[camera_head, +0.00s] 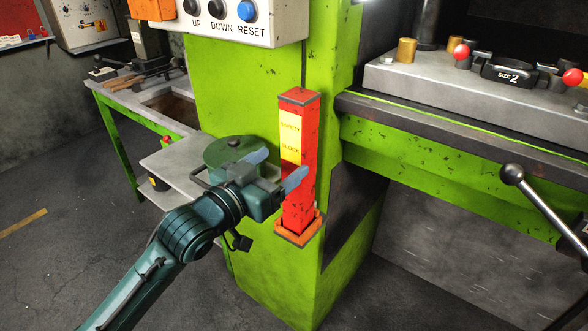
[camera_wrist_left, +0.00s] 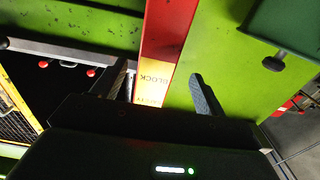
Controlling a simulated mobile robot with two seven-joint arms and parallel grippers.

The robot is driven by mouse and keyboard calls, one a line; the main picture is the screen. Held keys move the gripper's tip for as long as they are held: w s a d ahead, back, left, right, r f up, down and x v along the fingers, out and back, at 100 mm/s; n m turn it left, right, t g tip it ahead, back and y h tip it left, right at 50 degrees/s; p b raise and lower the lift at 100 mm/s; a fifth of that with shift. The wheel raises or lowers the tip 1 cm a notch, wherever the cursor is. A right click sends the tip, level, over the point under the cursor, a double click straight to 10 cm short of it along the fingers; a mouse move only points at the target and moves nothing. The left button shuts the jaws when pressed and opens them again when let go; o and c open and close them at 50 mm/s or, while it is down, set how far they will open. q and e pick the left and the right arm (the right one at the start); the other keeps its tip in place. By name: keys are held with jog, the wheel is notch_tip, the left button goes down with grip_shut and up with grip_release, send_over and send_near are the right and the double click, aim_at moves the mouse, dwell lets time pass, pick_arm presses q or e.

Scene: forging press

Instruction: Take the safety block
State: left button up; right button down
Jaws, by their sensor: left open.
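The safety block (camera_head: 294,207) is a tall red post with yellow labels. It stands upright in an orange holder (camera_head: 298,235) on the green press column. A thin cord or rod rises from its top. My left gripper (camera_head: 279,168) is open and empty beside the block's middle; one finger overlaps the block in the head view, the other is left of it. In the left wrist view the block (camera_wrist_left: 168,35) runs down between the two open fingers (camera_wrist_left: 160,86). No contact can be made out. My right gripper is not in view.
A button panel (camera_head: 232,20) with UP, DOWN and RESET hangs above the block. A grey shelf (camera_head: 170,162) with a round green object lies left of my gripper. The press bed (camera_head: 440,97) juts out at the right, with a lever (camera_head: 512,174) there.

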aim_at(289, 157)
pick_arm(q)
jog(key=x, duration=0.3)
jog(key=shift+p+x, duration=0.35)
jog(key=shift+x, duration=2.3)
jog(key=shift+s+d, duration=0.1)
jog(key=shift+s, duration=0.05)
jog(key=shift+c, duration=0.5)
grip_shut()
jog(key=shift+r, duration=0.2)
